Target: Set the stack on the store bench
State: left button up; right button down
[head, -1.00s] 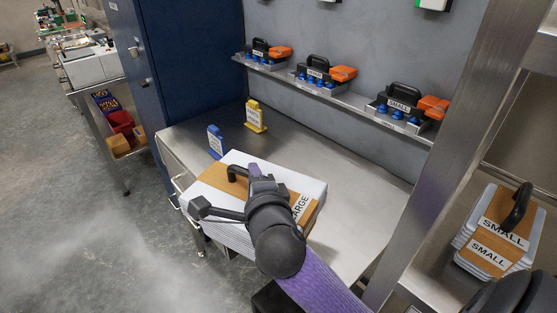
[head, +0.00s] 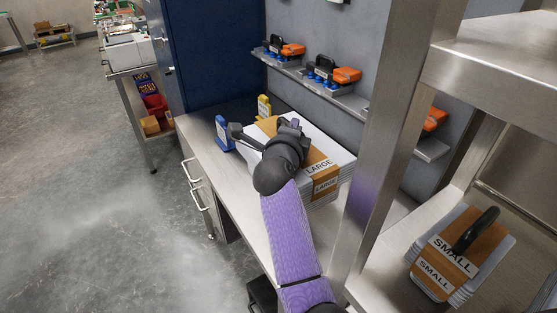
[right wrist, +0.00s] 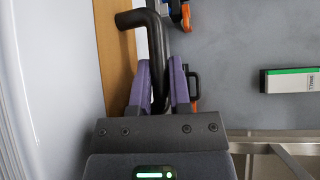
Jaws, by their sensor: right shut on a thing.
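A stack of white clamshell trays (head: 339,168) with a brown band labelled LARGE is on or just above the steel bench (head: 235,185); I cannot tell whether it touches. My right gripper (head: 291,130) is over the stack, and in the right wrist view my right gripper (right wrist: 160,88) is shut on the black handle (right wrist: 157,50). The arm hides part of the stack's near left side. A blue marker (head: 223,133) and a yellow marker (head: 264,107) stand beside and behind the stack. My left gripper is not in view.
Another tray stack labelled SMALL (head: 440,290) sits on a shelf at the right. A steel post (head: 385,150) rises between it and the bench. A wall ledge (head: 345,98) holds tools with orange parts.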

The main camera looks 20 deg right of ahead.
jog(key=shift+s+d, duration=0.15)
jog(key=shift+d, duration=0.1)
notch_tip(320, 180, down, 10)
jog(key=b, duration=0.6)
jog(key=shift+f, duration=0.1)
jog(key=c, duration=0.6)
grip_release()
